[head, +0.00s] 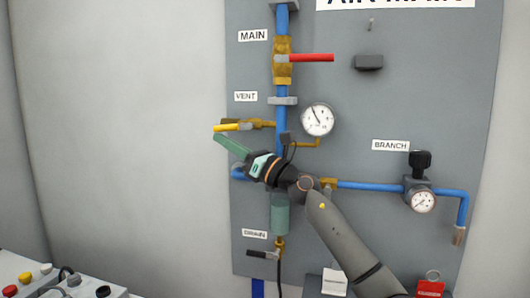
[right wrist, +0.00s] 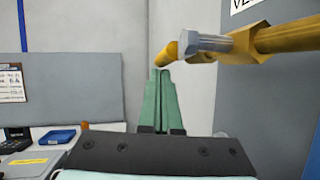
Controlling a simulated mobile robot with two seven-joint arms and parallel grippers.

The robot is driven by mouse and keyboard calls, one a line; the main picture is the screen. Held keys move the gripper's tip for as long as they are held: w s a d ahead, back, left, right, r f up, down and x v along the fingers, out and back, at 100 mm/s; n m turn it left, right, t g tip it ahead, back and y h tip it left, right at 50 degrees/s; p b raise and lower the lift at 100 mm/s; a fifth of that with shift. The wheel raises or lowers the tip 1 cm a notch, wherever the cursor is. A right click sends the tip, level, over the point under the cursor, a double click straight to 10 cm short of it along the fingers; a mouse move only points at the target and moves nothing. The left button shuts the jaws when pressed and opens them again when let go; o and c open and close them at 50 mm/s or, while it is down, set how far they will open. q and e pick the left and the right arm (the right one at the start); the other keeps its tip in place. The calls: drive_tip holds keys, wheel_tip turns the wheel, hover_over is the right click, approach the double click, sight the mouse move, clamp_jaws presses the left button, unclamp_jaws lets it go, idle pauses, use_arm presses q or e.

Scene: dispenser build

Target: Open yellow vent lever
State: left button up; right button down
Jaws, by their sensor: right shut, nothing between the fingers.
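The yellow vent lever (head: 230,127) points left at the brass vent valve (head: 262,123), roughly in line with its pipe, below the VENT label (head: 246,96). My right gripper (head: 218,137) is shut and empty, its green fingers just below the lever's left end in the head view. In the right wrist view the shut fingers (right wrist: 162,72) are close to a yellow end (right wrist: 168,53) beside the valve's silver bolt (right wrist: 200,44). I cannot tell whether they touch it. My left gripper is not in view.
The red MAIN lever (head: 310,58) points right above. A pressure gauge (head: 318,119) is right of the blue pipe. The black DRAIN lever (head: 262,254) is below. A button console (head: 25,277) stands at lower left. The wall left of the panel is clear.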

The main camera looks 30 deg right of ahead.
use_arm(q)
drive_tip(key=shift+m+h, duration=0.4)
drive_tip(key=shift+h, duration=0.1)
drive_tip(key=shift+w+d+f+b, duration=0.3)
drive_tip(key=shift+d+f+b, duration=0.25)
drive_tip(key=shift+b, duration=0.6)
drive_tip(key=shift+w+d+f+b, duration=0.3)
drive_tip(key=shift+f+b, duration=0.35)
drive_tip(key=shift+b, duration=0.55)
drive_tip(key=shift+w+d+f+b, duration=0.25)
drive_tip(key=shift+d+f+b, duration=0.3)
drive_tip(key=shift+b, duration=0.6)
use_arm(e)
drive_tip(key=s+a+f, duration=0.1)
drive_tip(key=s+f, duration=0.2)
drive_tip(key=f, duration=1)
drive_tip(key=shift+f, duration=0.3)
